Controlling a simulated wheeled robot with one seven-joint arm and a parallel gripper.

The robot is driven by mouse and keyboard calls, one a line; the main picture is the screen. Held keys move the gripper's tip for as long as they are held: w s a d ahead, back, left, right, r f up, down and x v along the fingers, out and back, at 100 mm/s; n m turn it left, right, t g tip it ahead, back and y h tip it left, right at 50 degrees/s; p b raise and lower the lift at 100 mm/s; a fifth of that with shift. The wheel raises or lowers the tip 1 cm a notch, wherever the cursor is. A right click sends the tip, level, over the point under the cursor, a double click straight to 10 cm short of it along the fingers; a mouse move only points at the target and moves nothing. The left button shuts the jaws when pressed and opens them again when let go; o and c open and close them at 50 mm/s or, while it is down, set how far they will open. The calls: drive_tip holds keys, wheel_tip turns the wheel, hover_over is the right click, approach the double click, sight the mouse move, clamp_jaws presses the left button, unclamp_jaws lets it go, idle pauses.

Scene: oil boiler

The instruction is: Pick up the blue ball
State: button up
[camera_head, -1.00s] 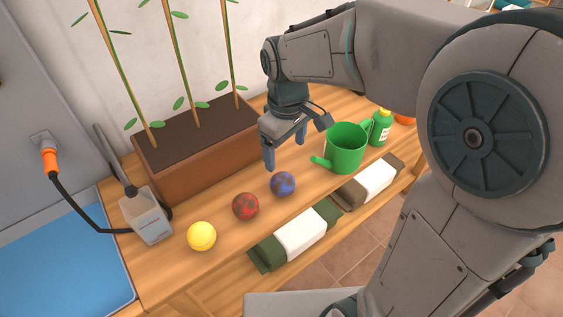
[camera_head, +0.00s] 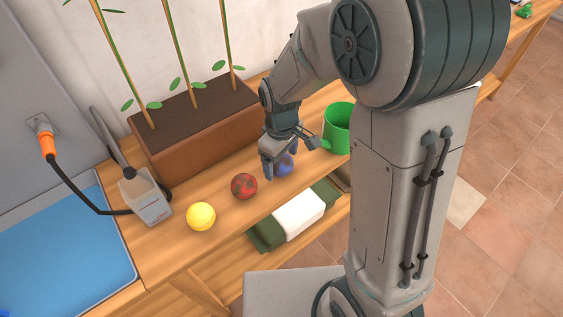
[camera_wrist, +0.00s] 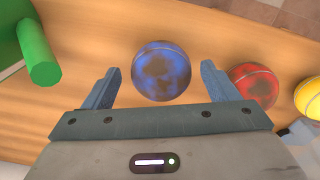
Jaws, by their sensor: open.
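The blue ball (camera_head: 285,165) rests on the wooden bench, with brownish patches on its surface. It is partly hidden by my gripper (camera_head: 281,172) in the head view. In the wrist view the blue ball (camera_wrist: 161,70) lies between and slightly beyond the two fingertips of my gripper (camera_wrist: 162,72). The fingers are open and spread wider than the ball, with a gap on each side. I cannot tell the exact height of the fingers above the bench.
A red ball (camera_head: 244,186) lies close beside the right finger in the wrist view, with a yellow ball (camera_head: 201,216) farther along. A green watering can (camera_head: 338,130) stands on the other side.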

drive_tip(key=shift+f, duration=0.9)
drive_tip(key=shift+c, duration=0.3)
drive_tip(key=c, duration=1.1)
drive_tip(key=shift+r, duration=0.1)
